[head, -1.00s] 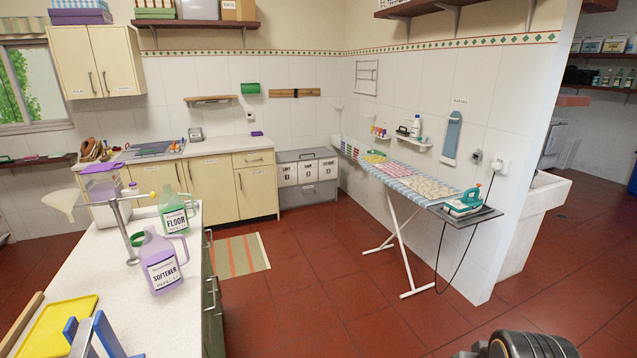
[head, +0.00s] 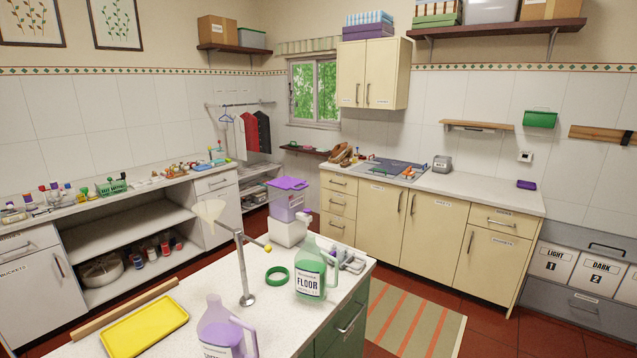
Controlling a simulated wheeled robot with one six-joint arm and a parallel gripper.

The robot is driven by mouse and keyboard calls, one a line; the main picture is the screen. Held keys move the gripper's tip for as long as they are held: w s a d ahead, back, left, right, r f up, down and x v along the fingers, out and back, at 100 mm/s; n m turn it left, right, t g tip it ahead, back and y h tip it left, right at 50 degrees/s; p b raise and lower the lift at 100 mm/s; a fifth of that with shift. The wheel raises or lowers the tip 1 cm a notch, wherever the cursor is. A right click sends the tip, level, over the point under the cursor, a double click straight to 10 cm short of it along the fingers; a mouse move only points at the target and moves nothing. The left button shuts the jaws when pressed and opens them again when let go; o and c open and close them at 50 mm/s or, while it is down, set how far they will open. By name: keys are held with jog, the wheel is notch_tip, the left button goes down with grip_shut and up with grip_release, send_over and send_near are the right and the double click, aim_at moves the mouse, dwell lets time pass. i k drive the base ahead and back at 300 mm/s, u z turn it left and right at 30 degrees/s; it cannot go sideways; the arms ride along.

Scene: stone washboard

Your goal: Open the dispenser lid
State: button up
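A container with a purple lid (head: 288,183) and a see-through purple body (head: 288,206) stands on a white base (head: 288,232) at the far end of the white-topped island; it looks like the dispenser. Its lid lies flat on top and looks closed. My gripper is not in view.
On the island (head: 262,318) stand a green FLOOR jug (head: 311,278), a purple jug (head: 222,330), a metal post (head: 243,270) with a funnel, a green ring (head: 277,274) and a yellow tray (head: 143,325). Red floor and a striped rug (head: 415,320) lie to the right.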

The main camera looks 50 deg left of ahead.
aim_at(285, 183)
jog(key=u, duration=0.45)
jog(key=i, duration=1.85)
jog(key=u, duration=2.05)
jog(key=i, duration=1.25)
jog(key=u, duration=1)
